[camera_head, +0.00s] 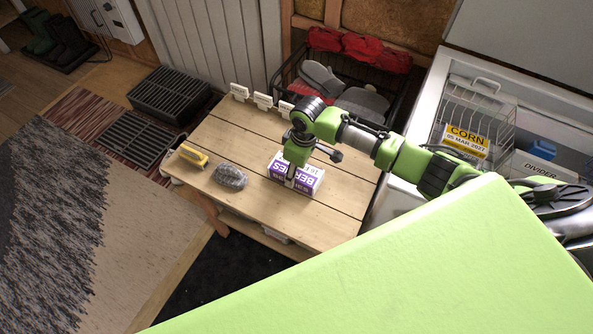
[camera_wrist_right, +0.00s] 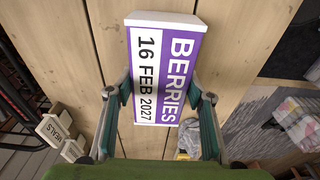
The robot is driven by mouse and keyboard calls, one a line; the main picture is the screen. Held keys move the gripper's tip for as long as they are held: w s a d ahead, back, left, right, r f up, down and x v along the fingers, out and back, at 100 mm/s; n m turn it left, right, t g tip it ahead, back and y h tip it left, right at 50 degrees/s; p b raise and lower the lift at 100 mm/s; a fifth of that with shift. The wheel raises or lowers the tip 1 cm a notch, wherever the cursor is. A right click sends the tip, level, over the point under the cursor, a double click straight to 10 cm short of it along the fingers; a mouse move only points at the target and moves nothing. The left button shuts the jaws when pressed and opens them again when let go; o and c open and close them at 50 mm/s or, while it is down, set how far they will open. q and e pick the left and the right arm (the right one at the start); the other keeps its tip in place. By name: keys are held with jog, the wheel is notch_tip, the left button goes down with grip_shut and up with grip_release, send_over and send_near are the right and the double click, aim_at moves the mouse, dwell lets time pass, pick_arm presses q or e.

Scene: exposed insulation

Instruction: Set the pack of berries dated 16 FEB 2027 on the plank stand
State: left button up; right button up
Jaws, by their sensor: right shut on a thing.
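The berries pack (camera_head: 308,173) is a white and purple box at the plank stand (camera_head: 345,190), near its right front part. In the right wrist view the pack (camera_wrist_right: 160,60) shows its label, BERRIES 16 FEB 2027, facing the camera. My right gripper (camera_head: 290,180) reaches down over the pack. In the wrist view its two fingers (camera_wrist_right: 160,105) are shut on the pack's long sides. The pack appears at the planks; I cannot tell whether it rests on them or hangs just above. My left gripper is in neither view.
A grey stone-like lump (camera_head: 230,177) and a yellow-handled brush (camera_head: 193,155) lie left of the pack. Small white signs (camera_head: 262,101) line the stand's back edge. An open freezer (camera_head: 430,100) at right holds a corn pack (camera_head: 466,140) and a divider (camera_head: 540,168).

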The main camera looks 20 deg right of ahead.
aim_at(301, 171)
jog(key=shift+f, duration=0.25)
jog(key=shift+f, duration=0.1)
jog(key=o, duration=1.5)
jog(key=shift+f, duration=0.1)
jog(key=r, duration=0.8)
jog(key=s+d+r, duration=0.1)
jog(key=r, duration=0.3)
jog(key=shift+r+p, duration=0.2)
jog(key=shift+p, duration=0.15)
jog(key=shift+s+f, duration=0.1)
jog(key=shift+s, duration=0.05)
